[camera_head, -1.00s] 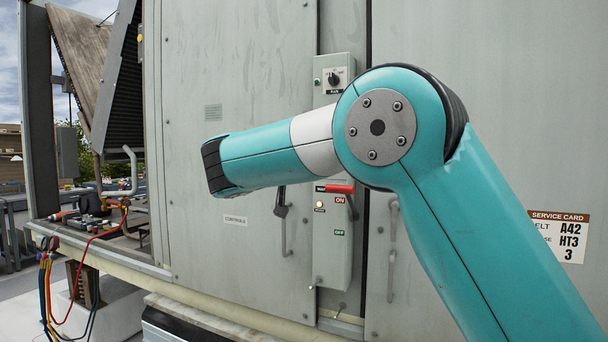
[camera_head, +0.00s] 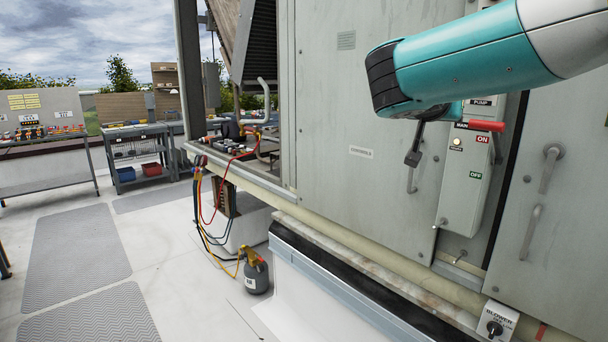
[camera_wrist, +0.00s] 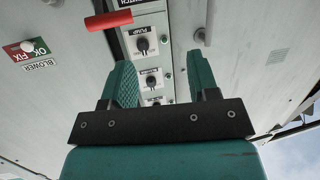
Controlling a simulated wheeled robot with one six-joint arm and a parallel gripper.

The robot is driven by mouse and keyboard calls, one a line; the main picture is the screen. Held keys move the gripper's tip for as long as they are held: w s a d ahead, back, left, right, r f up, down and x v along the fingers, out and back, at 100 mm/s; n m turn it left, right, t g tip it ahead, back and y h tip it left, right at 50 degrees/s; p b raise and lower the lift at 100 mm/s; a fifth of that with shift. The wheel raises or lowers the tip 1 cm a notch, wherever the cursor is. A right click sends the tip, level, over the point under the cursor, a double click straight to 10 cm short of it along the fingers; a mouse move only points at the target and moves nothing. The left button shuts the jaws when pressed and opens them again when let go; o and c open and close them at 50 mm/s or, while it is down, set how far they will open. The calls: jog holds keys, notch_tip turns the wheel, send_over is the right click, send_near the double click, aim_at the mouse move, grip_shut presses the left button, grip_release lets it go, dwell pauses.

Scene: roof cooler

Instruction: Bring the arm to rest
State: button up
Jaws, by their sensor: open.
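My teal gripper (camera_wrist: 163,88) shows in the wrist view with its two fingers apart and nothing between them. Beyond the fingers is the cooler's control strip with dark knobs, one marked PUMP (camera_wrist: 142,44), and a red lever handle (camera_wrist: 108,20). In the head view my teal arm reaches in from the upper right, in front of the grey cooler cabinet (camera_head: 340,110). The gripper's fingers are hidden there.
Cabinet door handles (camera_head: 551,168) stick out at right. A blower switch box (camera_head: 494,322) sits low on the ledge. Hoses hang to a grey cylinder (camera_head: 257,276). Workbenches (camera_head: 140,150) stand at the back left. Roof floor with grey mats (camera_head: 75,255) is clear at left.

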jog(key=s+a+f+n+g+y, duration=0.4)
jog(key=s+a+f+n+y, duration=0.15)
jog(key=s+f, duration=0.35)
jog(key=s+a+f+n+g+y, duration=0.3)
jog(key=s+a+f+n+y, duration=0.35)
jog(key=s, duration=0.55)
jog(key=s+a+f+n+g+y, duration=0.1)
jog(key=s+f+g, duration=0.1)
jog(key=s, duration=0.5)
jog(key=s+a+f+n+g+y, duration=0.1)
jog(key=s+f+g, duration=0.1)
jog(key=s, duration=0.6)
jog(key=shift+a+f+n+g, duration=0.15)
jog(key=shift+a+n+g, duration=0.1)
jog(key=shift+n+g, duration=0.05)
